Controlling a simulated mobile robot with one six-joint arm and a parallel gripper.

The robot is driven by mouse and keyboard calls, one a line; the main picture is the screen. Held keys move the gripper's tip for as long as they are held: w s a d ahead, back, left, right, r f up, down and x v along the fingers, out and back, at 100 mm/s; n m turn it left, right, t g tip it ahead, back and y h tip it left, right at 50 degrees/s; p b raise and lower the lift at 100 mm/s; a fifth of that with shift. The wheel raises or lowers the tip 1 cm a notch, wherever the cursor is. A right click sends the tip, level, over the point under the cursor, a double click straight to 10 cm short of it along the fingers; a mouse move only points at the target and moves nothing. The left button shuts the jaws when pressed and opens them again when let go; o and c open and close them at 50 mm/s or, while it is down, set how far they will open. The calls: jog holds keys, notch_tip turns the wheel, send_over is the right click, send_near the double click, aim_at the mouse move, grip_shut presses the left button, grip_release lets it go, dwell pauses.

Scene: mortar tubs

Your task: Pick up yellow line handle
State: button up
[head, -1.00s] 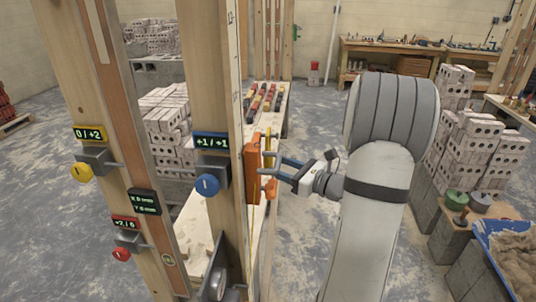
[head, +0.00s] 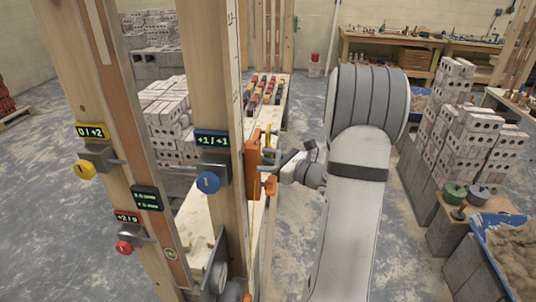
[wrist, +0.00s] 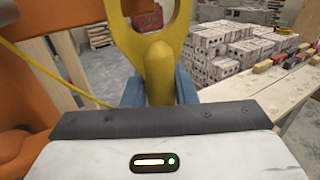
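The yellow line handle (wrist: 157,72) is large in the wrist view, with an open ring at the top and a rounded stem below. The two blue fingers of my gripper (wrist: 158,92) press close on both sides of the stem, with no visible gap. Its lower end is hidden behind the gripper housing. A thin yellow line (wrist: 55,78) comes in from the left and passes behind the left finger.
A wooden post (head: 211,70) with a blue knob (head: 208,182) stands just left of my gripper. A plank bench (head: 205,210) lies behind it. Stacked blocks (head: 470,140) and a blue mortar tub (head: 505,240) stand at right. Open floor (head: 300,105) lies beyond.

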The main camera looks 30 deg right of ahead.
jog(key=c, duration=0.5)
jog(key=shift+o, duration=0.2)
jog(key=shift+r, duration=0.1)
jog(key=shift+r+b, duration=0.3)
jog(key=shift+r, duration=0.25)
jog(key=s+d+b, duration=0.3)
jog(key=s+d, duration=0.7)
jog(key=d, duration=0.5)
